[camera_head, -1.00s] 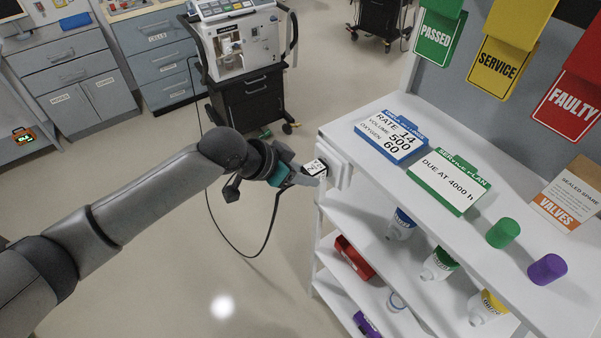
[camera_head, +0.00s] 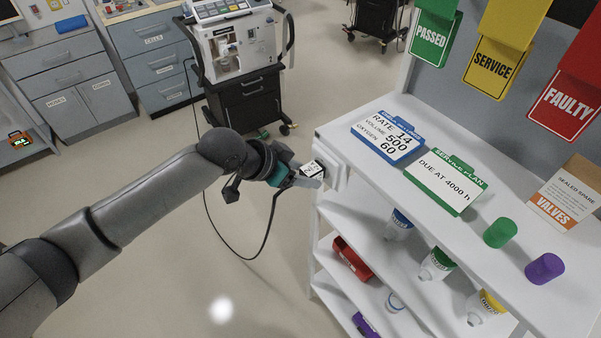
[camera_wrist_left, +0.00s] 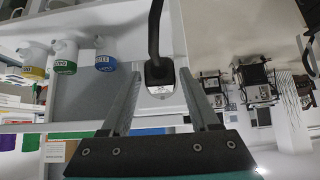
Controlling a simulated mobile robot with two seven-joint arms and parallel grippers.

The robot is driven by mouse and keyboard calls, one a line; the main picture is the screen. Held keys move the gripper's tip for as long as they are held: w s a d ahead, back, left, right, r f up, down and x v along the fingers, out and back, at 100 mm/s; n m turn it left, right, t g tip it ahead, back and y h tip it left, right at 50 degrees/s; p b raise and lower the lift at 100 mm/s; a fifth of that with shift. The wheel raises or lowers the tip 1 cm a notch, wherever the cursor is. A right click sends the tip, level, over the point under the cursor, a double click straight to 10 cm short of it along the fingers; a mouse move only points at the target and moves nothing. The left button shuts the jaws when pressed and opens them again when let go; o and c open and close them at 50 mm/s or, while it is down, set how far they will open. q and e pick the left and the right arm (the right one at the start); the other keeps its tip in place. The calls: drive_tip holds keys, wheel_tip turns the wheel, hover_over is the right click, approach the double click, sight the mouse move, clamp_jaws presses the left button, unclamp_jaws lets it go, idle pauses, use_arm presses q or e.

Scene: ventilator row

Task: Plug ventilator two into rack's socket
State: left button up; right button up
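My left gripper (camera_head: 308,178) is shut on the labelled plug (camera_head: 312,168), a dark block with a white label. In the left wrist view the plug (camera_wrist_left: 159,80) sits between the two fingertips, with its black cable running up. The white socket box (camera_head: 334,160) is on the near left end of the rack (camera_head: 400,178). The plug is close beside it; I cannot tell whether they touch, and the socket's holes are hidden. The cable (camera_head: 238,255) loops over the floor from the ventilator (camera_head: 240,48) on its black cart. My right gripper is not in view.
The rack top holds a blue settings card (camera_head: 388,137), a green service card (camera_head: 444,181), a green cap (camera_head: 500,232) and a purple cap (camera_head: 545,269). Bottles and a red box (camera_head: 352,258) are on lower shelves. Floor left of the rack is clear apart from the cable.

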use_arm(q)
drive_tip(key=shift+o, duration=1.1)
drive_tip(key=shift+s+a, duration=0.1)
drive_tip(key=shift+a, duration=0.05)
